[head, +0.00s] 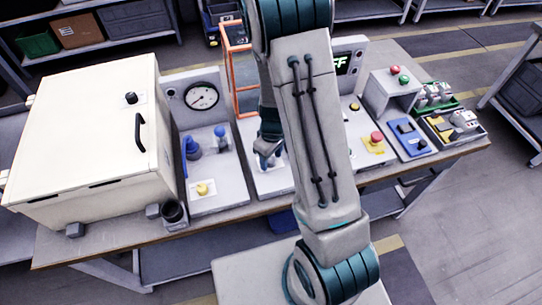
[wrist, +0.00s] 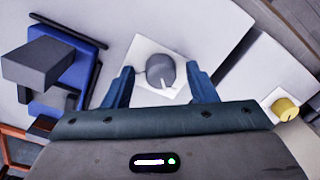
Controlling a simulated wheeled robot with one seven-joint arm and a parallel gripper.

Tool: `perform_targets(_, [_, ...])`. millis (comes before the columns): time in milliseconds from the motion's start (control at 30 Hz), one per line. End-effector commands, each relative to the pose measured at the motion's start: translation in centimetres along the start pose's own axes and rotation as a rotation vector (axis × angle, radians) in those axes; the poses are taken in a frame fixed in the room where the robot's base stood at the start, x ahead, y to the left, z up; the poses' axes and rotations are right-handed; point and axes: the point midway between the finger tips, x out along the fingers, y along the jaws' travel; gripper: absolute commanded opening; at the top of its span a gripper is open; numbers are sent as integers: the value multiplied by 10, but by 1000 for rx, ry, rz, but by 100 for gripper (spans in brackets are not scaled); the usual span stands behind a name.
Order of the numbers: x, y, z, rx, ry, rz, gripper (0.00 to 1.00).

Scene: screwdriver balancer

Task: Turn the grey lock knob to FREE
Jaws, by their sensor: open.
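In the wrist view the grey lock knob (wrist: 160,68) is a round knob with a white pointer, on a white square plate (wrist: 146,44). The pointer points down and slightly right in that view. No FREE label can be read. My gripper (wrist: 160,84) is open, with one blue finger on each side of the knob and gaps between. I cannot tell whether the fingertips are level with the knob.
The wrist view shows a blue holder (wrist: 75,62) with a dark block at left and a yellow knob (wrist: 285,109) at right. In the head view an orange frame (head: 228,70), a gauge panel (head: 202,96) and a large cream cabinet (head: 85,130) stand left of my arm.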

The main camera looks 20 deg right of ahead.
Motion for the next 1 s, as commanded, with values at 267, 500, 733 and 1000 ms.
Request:
perform_targets(267, [2, 0, 0, 0, 0, 0, 52])
perform_targets(500, [1, 0, 0, 0, 0, 0, 7])
perform_targets(733, [2, 0, 0, 16, 1, 0, 7])
perform_targets(1000, [2, 0, 0, 140, 7, 0, 7])
